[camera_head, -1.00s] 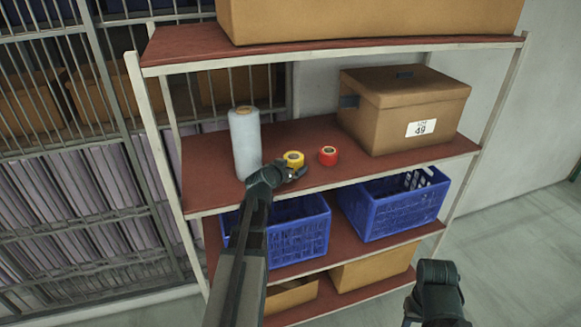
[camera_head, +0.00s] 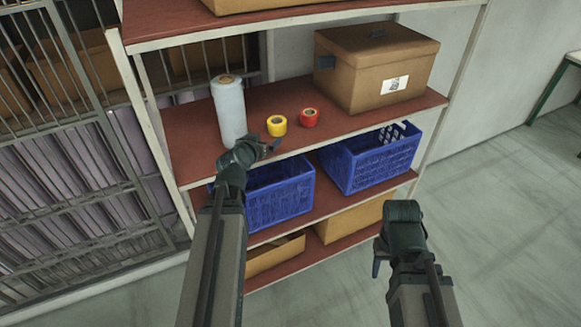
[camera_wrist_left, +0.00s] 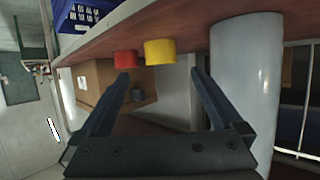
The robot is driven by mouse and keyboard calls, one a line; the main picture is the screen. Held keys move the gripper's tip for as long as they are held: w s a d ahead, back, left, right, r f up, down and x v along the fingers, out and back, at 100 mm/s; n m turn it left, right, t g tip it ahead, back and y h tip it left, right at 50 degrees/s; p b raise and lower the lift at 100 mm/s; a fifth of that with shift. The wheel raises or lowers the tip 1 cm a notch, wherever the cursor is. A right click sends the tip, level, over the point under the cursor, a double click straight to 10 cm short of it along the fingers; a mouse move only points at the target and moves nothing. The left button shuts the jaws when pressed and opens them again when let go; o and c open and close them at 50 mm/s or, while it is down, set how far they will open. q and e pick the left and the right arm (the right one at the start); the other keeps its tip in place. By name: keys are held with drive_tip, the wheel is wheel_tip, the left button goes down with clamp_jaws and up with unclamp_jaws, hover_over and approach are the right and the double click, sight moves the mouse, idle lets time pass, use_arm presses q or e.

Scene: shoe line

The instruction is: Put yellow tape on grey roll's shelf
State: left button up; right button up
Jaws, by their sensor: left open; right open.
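The yellow tape (camera_head: 277,126) stands on the red middle shelf (camera_head: 190,137), the same shelf as the tall grey roll (camera_head: 229,108). The tape is right of the roll and apart from it. My left gripper (camera_head: 268,149) is open and empty at the shelf's front edge, just in front of the tape. In the left wrist view, which looks inverted, the yellow tape (camera_wrist_left: 160,51) is beyond the open fingers (camera_wrist_left: 160,78), with the grey roll (camera_wrist_left: 245,85) beside the right finger. My right gripper (camera_head: 380,262) is open and low, in front of the rack.
A red tape (camera_head: 309,118) stands right of the yellow one. A lidded brown box (camera_head: 360,75) fills the shelf's right part. Blue crates (camera_head: 280,200) and (camera_head: 365,165) sit on the shelf below. A barred cage (camera_head: 60,150) stands left. Floor at right is clear.

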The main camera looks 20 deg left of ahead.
use_arm(q)
drive_tip(key=s+d+f+m+g+h, duration=0.2)
drive_tip(key=d+f+g, duration=0.15)
drive_tip(key=d, duration=0.65)
drive_tip(key=s+d+f+m+g+h, duration=0.1)
drive_tip(key=d+f+m+g+h, duration=0.3)
drive_tip(key=d, duration=0.6)
drive_tip(key=s+d+f+g+y, duration=0.2)
drive_tip(key=s+d+f+g, duration=0.1)
drive_tip(key=s+d, duration=0.3)
drive_tip(key=s+d+f+g+y, duration=0.3)
drive_tip(key=s+d, duration=0.3)
drive_tip(key=s, duration=0.5)
drive_tip(key=shift+s+d+n, duration=0.15)
drive_tip(key=shift+s+n, duration=0.05)
drive_tip(key=shift+n, duration=0.1)
wheel_tip(320, 180, down, 11)
drive_tip(key=b, duration=1)
drive_tip(key=shift+r+b, duration=0.2)
drive_tip(key=shift+b, duration=0.1)
